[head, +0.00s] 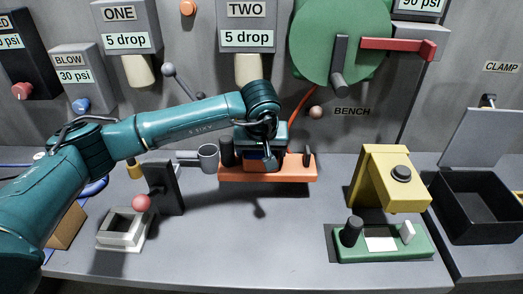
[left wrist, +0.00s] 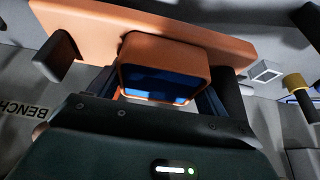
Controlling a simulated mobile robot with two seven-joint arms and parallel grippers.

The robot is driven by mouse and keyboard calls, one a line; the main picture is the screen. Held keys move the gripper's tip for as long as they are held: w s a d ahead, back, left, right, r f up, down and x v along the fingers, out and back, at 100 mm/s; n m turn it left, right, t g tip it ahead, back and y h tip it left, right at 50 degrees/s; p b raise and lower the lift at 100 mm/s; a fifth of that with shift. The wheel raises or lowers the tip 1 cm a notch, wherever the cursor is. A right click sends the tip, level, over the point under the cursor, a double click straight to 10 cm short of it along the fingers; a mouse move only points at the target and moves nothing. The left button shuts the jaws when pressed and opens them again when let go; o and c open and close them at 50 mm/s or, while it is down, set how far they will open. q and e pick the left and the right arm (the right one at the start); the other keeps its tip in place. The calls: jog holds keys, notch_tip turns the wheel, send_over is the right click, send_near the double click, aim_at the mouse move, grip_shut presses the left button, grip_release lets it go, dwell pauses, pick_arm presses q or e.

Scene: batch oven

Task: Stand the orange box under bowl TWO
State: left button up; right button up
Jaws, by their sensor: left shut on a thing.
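My left gripper (head: 266,152) is below bowl TWO (head: 248,69), the pale funnel under the TWO sign. In the left wrist view its fingers are shut on the orange box (left wrist: 165,52), a rounded block with a blue face. Directly behind it is a long orange base (head: 235,172) with a dark upright at each end, also in the left wrist view (left wrist: 200,32). I cannot tell whether block and base are one piece, or whether the base touches the bench. The gripper hides much of the block in the head view. My right gripper is not in view.
A grey mug (head: 208,158) stands just left of the orange base. A white frame (head: 122,229) and a black upright plate (head: 165,187) are at left. A yellow block (head: 380,180), a green panel (head: 385,257) and an open black box (head: 480,225) are at right. The front middle bench is clear.

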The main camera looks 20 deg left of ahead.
aim_at(261, 166)
pick_arm(q)
jog(key=shift+f+b, duration=0.35)
jog(key=shift+b, duration=0.2)
notch_tip(261, 166, down, 4)
jog(key=b, duration=0.3)
jog(key=shift+w+b, duration=0.1)
jog(key=shift+b, duration=0.2)
jog(key=shift+f+b, duration=0.8)
jog(key=shift+f, duration=0.25)
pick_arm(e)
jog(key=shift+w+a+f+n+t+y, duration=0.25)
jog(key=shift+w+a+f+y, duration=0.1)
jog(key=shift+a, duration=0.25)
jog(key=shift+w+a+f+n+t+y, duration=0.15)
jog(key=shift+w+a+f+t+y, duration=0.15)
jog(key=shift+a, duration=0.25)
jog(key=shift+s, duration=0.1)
pick_arm(q)
jog(key=shift+f+b, duration=0.6)
jog(key=shift+b, duration=0.1)
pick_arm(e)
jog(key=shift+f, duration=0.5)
pick_arm(q)
jog(key=o, duration=1.2)
